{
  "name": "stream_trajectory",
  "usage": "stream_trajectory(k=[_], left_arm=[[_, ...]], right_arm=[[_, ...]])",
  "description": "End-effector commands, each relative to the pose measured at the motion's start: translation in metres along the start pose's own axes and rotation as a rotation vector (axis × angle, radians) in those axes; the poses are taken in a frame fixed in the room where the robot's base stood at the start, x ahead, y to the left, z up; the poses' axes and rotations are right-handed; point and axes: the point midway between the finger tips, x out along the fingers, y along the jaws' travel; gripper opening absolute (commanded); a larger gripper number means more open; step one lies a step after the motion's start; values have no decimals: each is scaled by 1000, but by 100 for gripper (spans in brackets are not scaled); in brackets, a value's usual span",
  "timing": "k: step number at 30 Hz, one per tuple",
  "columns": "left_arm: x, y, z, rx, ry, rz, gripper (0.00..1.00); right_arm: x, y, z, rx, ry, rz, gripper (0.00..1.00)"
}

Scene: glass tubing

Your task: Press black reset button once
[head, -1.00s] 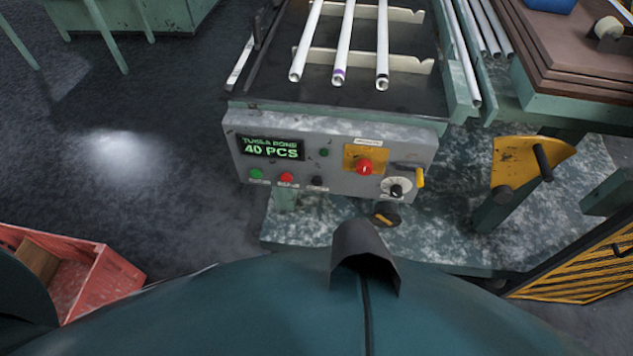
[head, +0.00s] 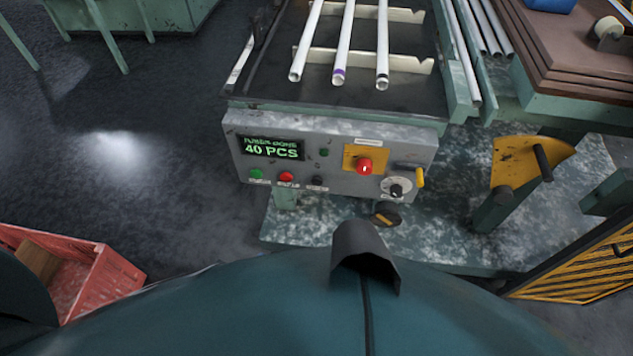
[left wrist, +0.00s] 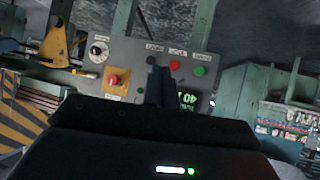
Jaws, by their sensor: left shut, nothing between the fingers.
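The black reset button (head: 317,181) is on the grey control panel (head: 335,135), to the right of a red button (head: 286,177) and a green button (head: 256,174). In the left wrist view the panel appears upside down, with the black button (left wrist: 152,60) just beyond the fingertips. My left gripper (left wrist: 158,72) is shut and empty, pointing at the panel close to the black button. I cannot tell whether the fingertips touch it. Neither gripper shows in the head view.
A red emergency stop (head: 365,167) on a yellow plate, a dial (head: 397,188) and a yellow lever (head: 420,178) share the panel. A display (head: 272,149) reads 40 PCS. Glass tubes (head: 345,45) lie above. A red crate (head: 85,275) stands at left.

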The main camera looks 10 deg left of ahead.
Motion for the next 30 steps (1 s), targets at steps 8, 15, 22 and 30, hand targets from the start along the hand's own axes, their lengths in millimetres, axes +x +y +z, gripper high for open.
stream_trajectory(k=[8,15,22,30], left_arm=[[0,0,0,0,0,0,0],[0,0,0,0,0,0,0],[0,0,0,0,0,0,0],[35,10,-4,-35,65,86,0]], right_arm=[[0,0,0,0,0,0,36],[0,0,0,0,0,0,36],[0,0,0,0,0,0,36],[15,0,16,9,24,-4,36]])
